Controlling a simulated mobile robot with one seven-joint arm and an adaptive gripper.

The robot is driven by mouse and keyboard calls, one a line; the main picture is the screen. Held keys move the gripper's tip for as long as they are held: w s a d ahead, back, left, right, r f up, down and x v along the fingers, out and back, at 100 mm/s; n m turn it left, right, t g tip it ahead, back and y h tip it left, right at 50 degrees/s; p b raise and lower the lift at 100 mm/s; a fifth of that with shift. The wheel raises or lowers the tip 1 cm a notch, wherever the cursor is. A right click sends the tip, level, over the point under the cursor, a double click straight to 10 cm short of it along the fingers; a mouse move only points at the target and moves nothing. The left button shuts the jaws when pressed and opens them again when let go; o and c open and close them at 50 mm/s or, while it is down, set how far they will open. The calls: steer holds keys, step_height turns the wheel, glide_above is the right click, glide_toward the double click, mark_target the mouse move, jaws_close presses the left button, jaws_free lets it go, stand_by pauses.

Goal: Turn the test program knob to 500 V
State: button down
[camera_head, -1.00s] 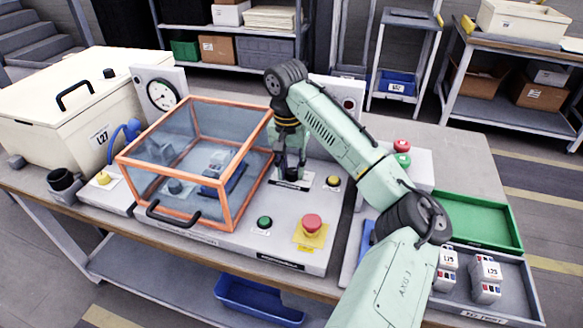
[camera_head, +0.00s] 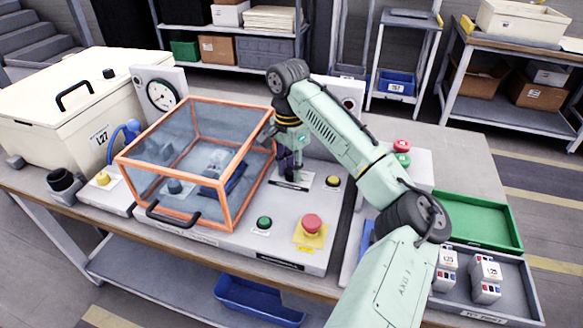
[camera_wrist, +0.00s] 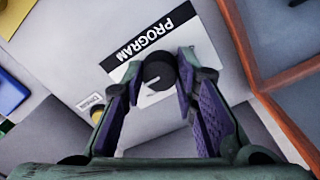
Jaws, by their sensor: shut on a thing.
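The test program knob (camera_wrist: 159,72) is a small dark round knob on a white plate with a black "PROGRAM" label (camera_wrist: 152,35) in the wrist view. A light pointer mark shows on the knob's face; the voltage markings on the plate are not readable. My gripper (camera_wrist: 159,75) is shut on the knob, with one fingertip on either side of it. In the head view my gripper (camera_head: 292,175) points down at the panel between the orange-framed box and the yellow button, and hides most of the knob.
The orange-framed clear cover (camera_head: 226,192) stands close on the left of my gripper. A yellow button (camera_head: 333,181), a green button (camera_head: 264,223) and a red emergency stop (camera_head: 312,224) sit on the same panel. A green tray (camera_head: 478,222) lies at the right.

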mark_target(290, 170)
stand_by(0.4)
steer(key=c, duration=1.3)
jaws_free()
steer(key=r, duration=1.2)
steer(key=shift+w+a, duration=0.15)
steer(key=shift+w, duration=0.1)
